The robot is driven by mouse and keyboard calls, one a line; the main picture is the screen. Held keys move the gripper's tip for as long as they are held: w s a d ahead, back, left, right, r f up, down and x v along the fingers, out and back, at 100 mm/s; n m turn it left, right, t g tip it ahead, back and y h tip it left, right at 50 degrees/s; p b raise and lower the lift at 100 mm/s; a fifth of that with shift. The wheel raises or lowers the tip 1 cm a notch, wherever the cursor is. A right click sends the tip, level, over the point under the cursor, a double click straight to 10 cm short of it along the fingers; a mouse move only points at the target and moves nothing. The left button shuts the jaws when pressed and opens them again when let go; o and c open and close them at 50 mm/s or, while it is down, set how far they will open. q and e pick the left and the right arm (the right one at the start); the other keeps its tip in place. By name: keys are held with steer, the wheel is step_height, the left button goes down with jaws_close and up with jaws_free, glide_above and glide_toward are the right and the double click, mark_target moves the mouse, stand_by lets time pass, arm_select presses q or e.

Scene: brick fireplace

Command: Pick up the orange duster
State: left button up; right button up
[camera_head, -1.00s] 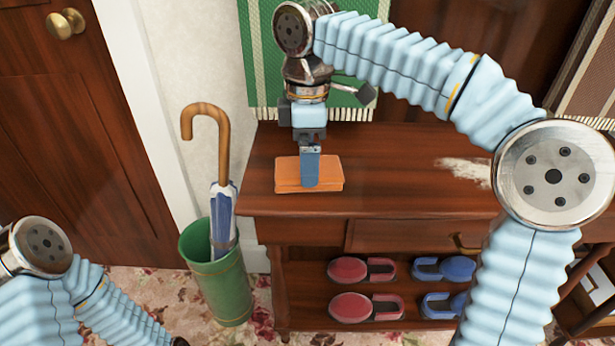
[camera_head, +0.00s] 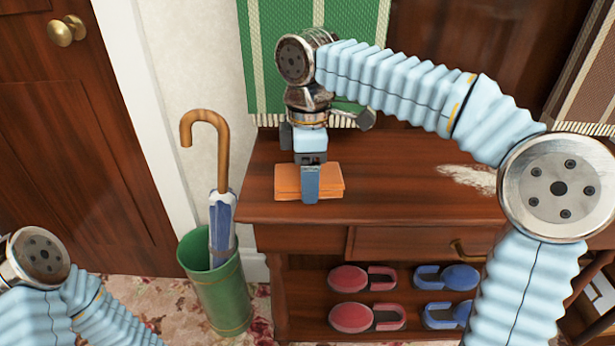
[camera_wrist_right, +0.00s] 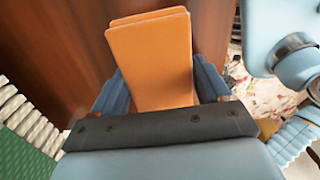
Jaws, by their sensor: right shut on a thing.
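The orange duster (camera_head: 287,183) is a folded cloth lying flat on the wooden cabinet top (camera_head: 390,200), near its left front corner. My right gripper (camera_head: 310,186) points down over it, one blue finger showing against its near side. In the right wrist view the duster (camera_wrist_right: 150,50) sits between both blue fingers of the gripper (camera_wrist_right: 160,88), which is shut on it. The duster appears to rest on the top still; any gap beneath cannot be made out. My left arm shows at the lower left, its gripper out of frame.
A pale dusty patch (camera_head: 468,179) lies on the cabinet top to the right. A green bin (camera_head: 218,295) with an umbrella (camera_head: 221,205) stands left of the cabinet. Red slippers (camera_head: 349,279) and blue slippers (camera_head: 460,278) sit on the shelves below. A green hanging (camera_head: 262,60) is behind.

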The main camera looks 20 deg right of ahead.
steer(key=shift+r, duration=0.15)
steer(key=shift+r, duration=0.25)
step_height(320, 180, up, 3)
steer(key=shift+f+p, duration=0.15)
steer(key=shift+p, duration=0.4)
steer(key=s+a+r, duration=0.2)
steer(key=s+r, duration=0.7)
steer(key=s, duration=0.4)
steer(key=shift+s+a+r, duration=0.25)
steer(key=shift+s+r, duration=0.05)
steer(key=shift+s, duration=0.1)
steer(key=o, duration=0.5)
steer(key=shift+c, duration=0.2)
steer(key=c, duration=0.3)
steer(key=shift+w, duration=0.1)
steer(key=shift+c, duration=0.2)
